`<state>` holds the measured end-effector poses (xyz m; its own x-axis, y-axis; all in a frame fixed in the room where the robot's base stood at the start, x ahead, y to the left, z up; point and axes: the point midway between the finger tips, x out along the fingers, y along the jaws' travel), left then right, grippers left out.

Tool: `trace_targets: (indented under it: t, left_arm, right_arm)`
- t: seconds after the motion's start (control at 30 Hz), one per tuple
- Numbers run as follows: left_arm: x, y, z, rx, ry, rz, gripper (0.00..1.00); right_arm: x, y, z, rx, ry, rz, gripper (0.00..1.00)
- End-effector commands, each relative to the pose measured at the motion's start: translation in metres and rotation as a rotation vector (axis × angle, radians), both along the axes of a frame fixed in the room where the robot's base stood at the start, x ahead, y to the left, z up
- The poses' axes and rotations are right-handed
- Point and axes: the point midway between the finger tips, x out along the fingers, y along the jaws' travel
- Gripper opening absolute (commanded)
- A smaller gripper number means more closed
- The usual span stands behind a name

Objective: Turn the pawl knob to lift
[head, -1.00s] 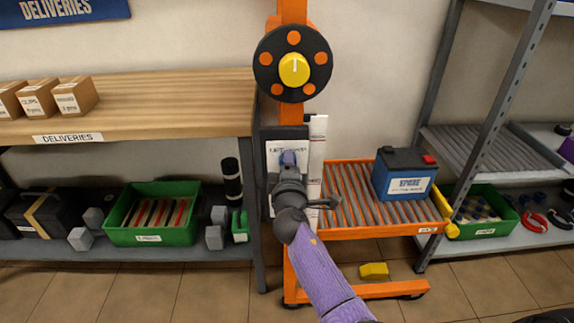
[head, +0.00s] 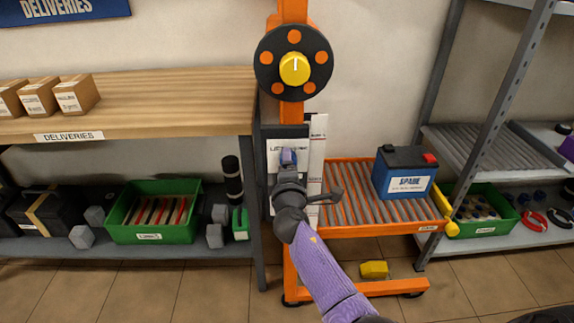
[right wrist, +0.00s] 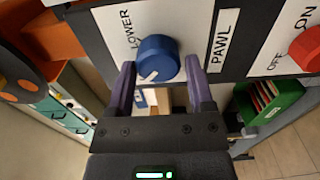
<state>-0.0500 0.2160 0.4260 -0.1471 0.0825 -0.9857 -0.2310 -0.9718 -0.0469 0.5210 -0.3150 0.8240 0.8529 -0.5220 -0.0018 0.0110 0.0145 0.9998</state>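The pawl knob (right wrist: 157,57) is round and blue on a white plate labelled PAWL (right wrist: 220,40). Its white mark points to the lower left of the right wrist view. Whether the tips reach past the knob's face I cannot tell. In the head view the right gripper (head: 288,158) is in front of the plate on the orange stand (head: 292,90) and hides the knob. My left gripper is not in view.
A red OFF/ON knob (right wrist: 306,47) sits beside the pawl plate. A black wheel (head: 268,80) with a yellow centre knob is above. An orange roller tray (head: 345,234) with a SPARE battery (head: 404,173) is at right, a wooden bench (head: 175,95) at left.

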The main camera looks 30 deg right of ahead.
Motion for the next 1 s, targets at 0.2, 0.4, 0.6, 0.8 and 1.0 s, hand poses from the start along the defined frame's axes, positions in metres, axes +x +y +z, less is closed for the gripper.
trace_targets:
  t: [0.2, 0.4, 0.6, 0.8, 1.0]
  left_arm:
    - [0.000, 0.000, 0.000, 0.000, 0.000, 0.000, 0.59]
    - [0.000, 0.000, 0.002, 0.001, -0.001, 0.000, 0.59]
    - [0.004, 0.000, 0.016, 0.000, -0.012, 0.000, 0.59]
    - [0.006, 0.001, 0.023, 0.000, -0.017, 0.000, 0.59]
    - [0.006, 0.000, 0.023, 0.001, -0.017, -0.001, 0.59]
  right_arm:
    - [0.000, 0.000, 0.001, 0.001, -0.002, 0.000, 0.93]
    - [-0.002, 0.002, 0.001, 0.002, -0.002, 0.000, 0.93]
    - [-0.036, 0.022, 0.004, 0.003, -0.002, 0.002, 0.93]
    - [-0.073, 0.045, 0.001, 0.002, 0.000, 0.001, 0.93]
    - [-0.085, 0.052, 0.000, 0.002, -0.001, 0.000, 0.93]
